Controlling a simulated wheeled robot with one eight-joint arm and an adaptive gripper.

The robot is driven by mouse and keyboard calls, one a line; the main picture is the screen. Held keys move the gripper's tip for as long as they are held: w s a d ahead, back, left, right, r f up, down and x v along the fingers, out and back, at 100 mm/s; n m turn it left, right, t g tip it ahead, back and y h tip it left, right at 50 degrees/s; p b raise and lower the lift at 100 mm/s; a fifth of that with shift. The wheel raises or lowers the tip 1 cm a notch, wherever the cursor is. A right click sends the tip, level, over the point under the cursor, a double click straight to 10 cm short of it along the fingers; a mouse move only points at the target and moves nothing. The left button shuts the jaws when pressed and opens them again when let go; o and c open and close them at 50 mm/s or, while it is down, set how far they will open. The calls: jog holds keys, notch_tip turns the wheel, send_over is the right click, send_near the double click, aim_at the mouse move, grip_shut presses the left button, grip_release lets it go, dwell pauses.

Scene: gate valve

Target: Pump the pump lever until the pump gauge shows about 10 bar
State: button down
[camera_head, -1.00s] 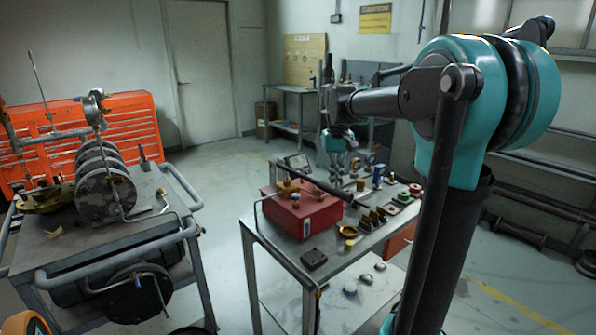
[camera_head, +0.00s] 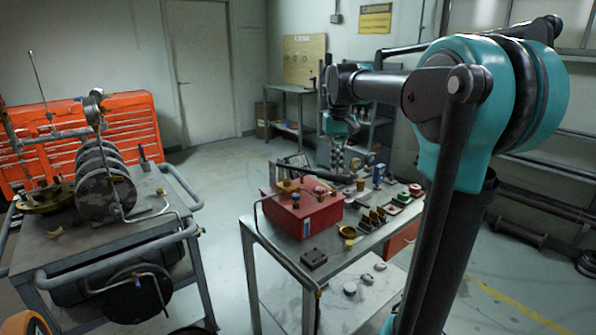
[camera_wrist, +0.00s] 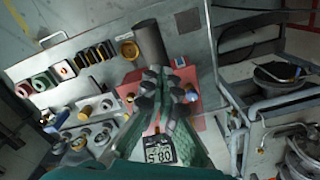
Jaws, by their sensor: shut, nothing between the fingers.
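The red pump box (camera_head: 318,222) stands on the grey bench, and its red top also shows in the wrist view (camera_wrist: 193,76). The dark pump lever (camera_head: 330,177) runs nearly level to the right above the box; its thick handle shows in the wrist view (camera_wrist: 150,42). The digital pump gauge (camera_head: 297,160) stands behind the box; in the wrist view (camera_wrist: 160,151) its digits are upside down, seemingly 5.80. My gripper (camera_head: 337,163) is shut and empty, right at the lever; in the wrist view its fingertips (camera_wrist: 166,76) overlap the handle's near end. Contact is unclear.
Several knobs, valves and small parts (camera_head: 375,215) crowd the bench right of the pump. A black block (camera_head: 314,258) lies at its front. A cart with a flanged valve assembly (camera_head: 105,190) stands to the left. Open floor lies between them.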

aim_at(335, 183)
jog(key=shift+f, duration=3.3)
jog(key=shift+r, duration=0.1)
notch_tip(335, 183, up, 7)
jog(key=shift+r, duration=2.55)
